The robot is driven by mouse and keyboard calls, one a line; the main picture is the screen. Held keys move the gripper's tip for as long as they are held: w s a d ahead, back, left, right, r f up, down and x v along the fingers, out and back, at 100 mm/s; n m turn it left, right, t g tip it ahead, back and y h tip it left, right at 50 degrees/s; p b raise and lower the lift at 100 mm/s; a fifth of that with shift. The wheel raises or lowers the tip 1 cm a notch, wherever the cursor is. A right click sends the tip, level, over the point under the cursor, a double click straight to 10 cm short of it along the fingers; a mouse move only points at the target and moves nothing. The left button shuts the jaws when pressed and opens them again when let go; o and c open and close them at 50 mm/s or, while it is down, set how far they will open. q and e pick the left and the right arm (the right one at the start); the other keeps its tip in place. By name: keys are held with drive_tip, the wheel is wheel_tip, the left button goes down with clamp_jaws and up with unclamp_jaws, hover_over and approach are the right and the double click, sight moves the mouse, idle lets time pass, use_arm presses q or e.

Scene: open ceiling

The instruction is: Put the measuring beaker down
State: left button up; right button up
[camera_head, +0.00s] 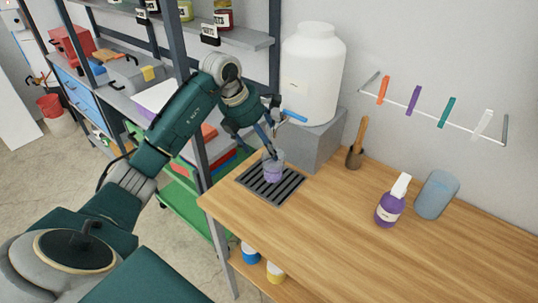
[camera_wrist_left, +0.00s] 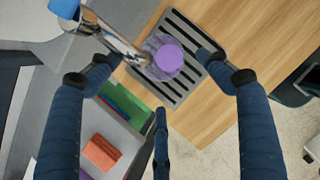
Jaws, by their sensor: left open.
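The measuring beaker (camera_head: 273,171) is clear, with purple liquid inside. It stands upright on the dark slatted drain grate (camera_head: 290,188) set in the wooden counter. In the left wrist view the beaker (camera_wrist_left: 168,58) lies between the two open fingertips (camera_wrist_left: 162,62), with a gap visible on each side. The tap's metal spout (camera_wrist_left: 115,38) reaches over the beaker's edge in that view. My right gripper is not in view.
A white tank (camera_head: 312,75) with a blue-handled tap (camera_head: 293,117) stands on a grey block (camera_head: 318,143) behind the grate. A purple bottle (camera_head: 389,208), a blue-grey container (camera_head: 436,195) and a brush (camera_head: 356,150) stand to the right. The counter's right front is clear.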

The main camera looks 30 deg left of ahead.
use_arm(q)
drive_tip(key=v, duration=0.5)
drive_tip(key=shift+r+b, duration=0.1)
drive_tip(key=shift+b, duration=0.25)
